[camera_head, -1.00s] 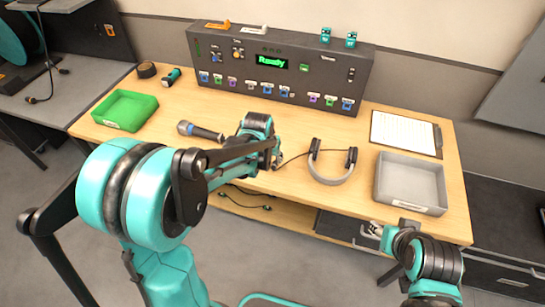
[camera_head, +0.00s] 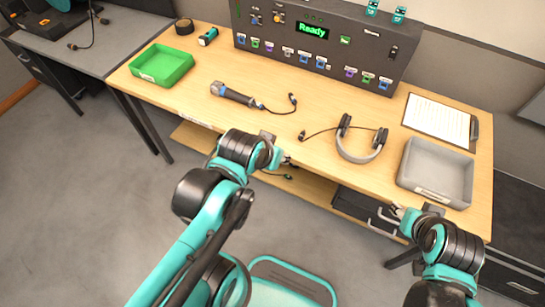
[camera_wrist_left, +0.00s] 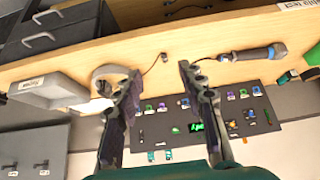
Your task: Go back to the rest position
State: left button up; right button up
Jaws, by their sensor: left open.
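My left gripper (camera_head: 284,161) is at the front edge of the wooden table (camera_head: 210,135) in the head view. In the left wrist view its two fingers (camera_wrist_left: 154,85) stand apart with nothing between them. My right gripper (camera_head: 397,211) is low at the table's front right, below the grey tray; its fingers are too small to tell open or shut. The fader console (camera_head: 315,60) stands at the table's back, its screen reading "Ready" in green, with a row of coloured faders along its front.
A green tray (camera_head: 162,80), a microphone (camera_head: 235,95) with cable, headphones (camera_head: 357,156), a grey tray (camera_head: 408,178) and a clipboard (camera_head: 437,117) lie on the table. A tape roll (camera_head: 184,26) and small torch (camera_head: 208,37) lie at back left. The floor at left is clear.

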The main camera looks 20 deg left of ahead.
pick_arm(q)
jog(key=shift+s+f, duration=0.2)
jog(key=shift+s, duration=0.55)
jog(key=shift+w, duration=0.1)
dwell(0.7)
